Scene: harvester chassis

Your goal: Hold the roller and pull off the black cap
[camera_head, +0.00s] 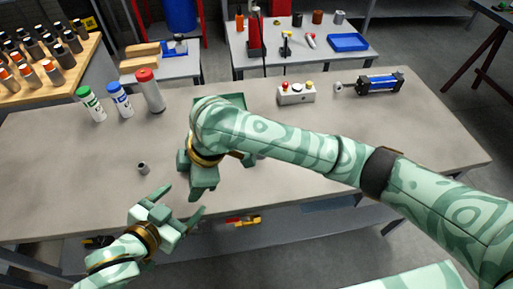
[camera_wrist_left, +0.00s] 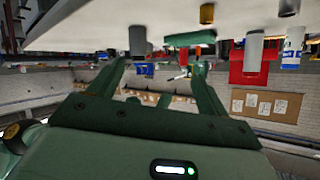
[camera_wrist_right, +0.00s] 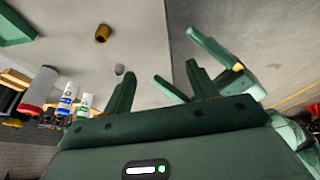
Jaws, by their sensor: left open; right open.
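I cannot tell which thing is the roller, and I make out no separate black cap. A blue cylinder with black ends (camera_head: 379,83) lies at the back right of the bench. A small grey cylinder (camera_head: 143,168) stands on the bench at left. In the right wrist view a brown cylinder (camera_wrist_right: 102,33) stands beyond the fingers, near a small grey one. My left gripper (camera_head: 180,203) is open and empty at the bench's front edge. My right gripper (camera_head: 200,188) is close to it above the bench, open and empty, its fingers partly hidden in the head view.
On the bench stand a grey canister with a red top (camera_head: 150,90), a blue-capped bottle (camera_head: 121,100) and a green-capped bottle (camera_head: 91,104). A button box (camera_head: 296,94) stands at the back. A green tray (camera_head: 236,99) is partly behind my right arm. The bench's front left is clear.

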